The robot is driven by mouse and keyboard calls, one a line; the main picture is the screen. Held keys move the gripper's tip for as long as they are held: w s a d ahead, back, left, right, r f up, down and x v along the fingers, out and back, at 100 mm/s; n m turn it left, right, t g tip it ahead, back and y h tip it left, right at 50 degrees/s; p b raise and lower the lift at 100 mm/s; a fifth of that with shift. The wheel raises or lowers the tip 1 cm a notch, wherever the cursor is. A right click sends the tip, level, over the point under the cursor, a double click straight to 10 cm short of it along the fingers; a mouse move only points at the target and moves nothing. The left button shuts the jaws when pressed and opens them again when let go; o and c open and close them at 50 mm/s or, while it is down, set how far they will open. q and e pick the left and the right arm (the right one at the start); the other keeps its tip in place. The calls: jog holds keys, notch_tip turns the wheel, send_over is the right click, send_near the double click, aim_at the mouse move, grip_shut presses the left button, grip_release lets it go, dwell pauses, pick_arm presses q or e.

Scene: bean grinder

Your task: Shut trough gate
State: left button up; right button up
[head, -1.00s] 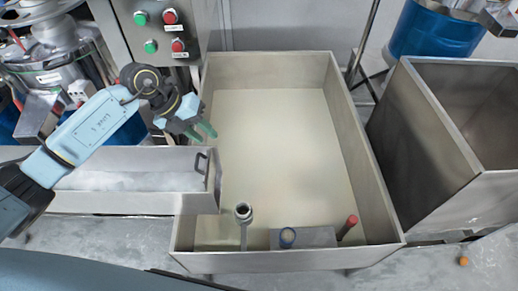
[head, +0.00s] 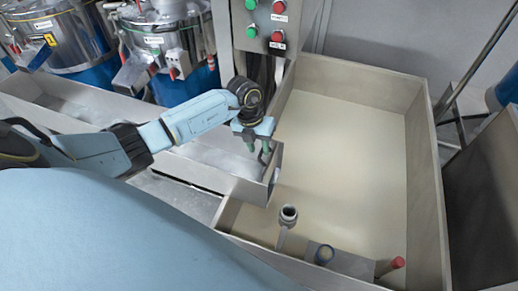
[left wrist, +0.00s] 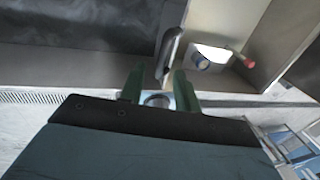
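The metal trough (head: 205,178) runs in from the left and ends over the left side of the large basin. Its gate is at that end (head: 273,176), partly covered by my gripper; I cannot tell how far it is open. My left gripper (head: 265,158) points down at the trough's end, its green fingers apart. In the left wrist view, the dark gate handle (left wrist: 169,52) lies just ahead of the open fingers (left wrist: 156,82), its near end roughly between the tips. Contact is not clear. My right gripper is out of view.
The wide basin (head: 428,185) fills the right, with a pipe (head: 287,222) and a red-capped part (head: 397,263) at its near end. A control box with buttons (head: 265,22) stands behind the gripper. Blue-based machines (head: 165,45) are at the back left.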

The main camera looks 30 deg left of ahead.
pick_arm(q)
jog(key=shift+d+f, duration=0.15)
jog(key=shift+f, duration=0.45)
grip_shut()
